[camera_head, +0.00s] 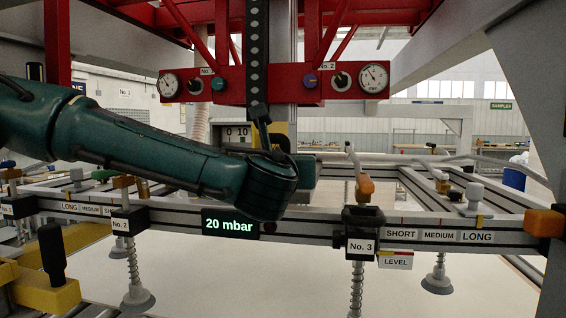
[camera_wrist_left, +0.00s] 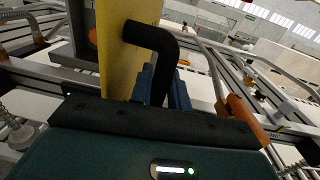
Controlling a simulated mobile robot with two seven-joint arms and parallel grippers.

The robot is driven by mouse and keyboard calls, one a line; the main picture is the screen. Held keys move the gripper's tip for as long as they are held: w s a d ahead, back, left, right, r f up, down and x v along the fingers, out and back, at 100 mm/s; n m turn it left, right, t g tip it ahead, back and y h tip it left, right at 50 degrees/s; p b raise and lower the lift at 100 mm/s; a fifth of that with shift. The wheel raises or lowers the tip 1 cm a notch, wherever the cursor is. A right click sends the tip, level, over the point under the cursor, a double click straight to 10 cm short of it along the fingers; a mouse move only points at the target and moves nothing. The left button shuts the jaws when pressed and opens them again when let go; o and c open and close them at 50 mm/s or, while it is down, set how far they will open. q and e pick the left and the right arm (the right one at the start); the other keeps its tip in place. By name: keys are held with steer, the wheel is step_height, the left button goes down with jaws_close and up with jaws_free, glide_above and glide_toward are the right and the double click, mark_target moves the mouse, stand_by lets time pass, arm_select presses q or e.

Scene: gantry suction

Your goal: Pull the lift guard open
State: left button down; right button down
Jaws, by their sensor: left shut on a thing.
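The lift guard is a yellow panel (camera_wrist_left: 117,45) in the left wrist view, with a bent black handle (camera_wrist_left: 160,42) in front of it. My left gripper (camera_wrist_left: 164,84) has its blue fingers shut around the lower part of this handle. In the head view only a small yellow patch of the guard (camera_head: 281,128) shows behind my left wrist. My left arm comes in from the left and hides the gripper's fingers and most of the guard there. My right gripper is in neither view.
A metal beam carries a "20 mbar" display (camera_head: 230,224), a "No. 3" block (camera_head: 361,246) and suction cups (camera_head: 138,299) on springs. A red frame with gauges (camera_head: 374,77) hangs above. An orange-handled lever (camera_head: 365,187) stands right of my wrist. A pale sheet lies below.

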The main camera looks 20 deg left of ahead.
arm_select(q)
steer(key=shift+a+r, duration=0.1)
steer(key=c, duration=1.8)
jaws_free()
steer(key=shift+o, duration=0.6)
steer(key=shift+w, duration=0.15)
steer(key=b+v, duration=0.3)
steer(key=v, duration=1)
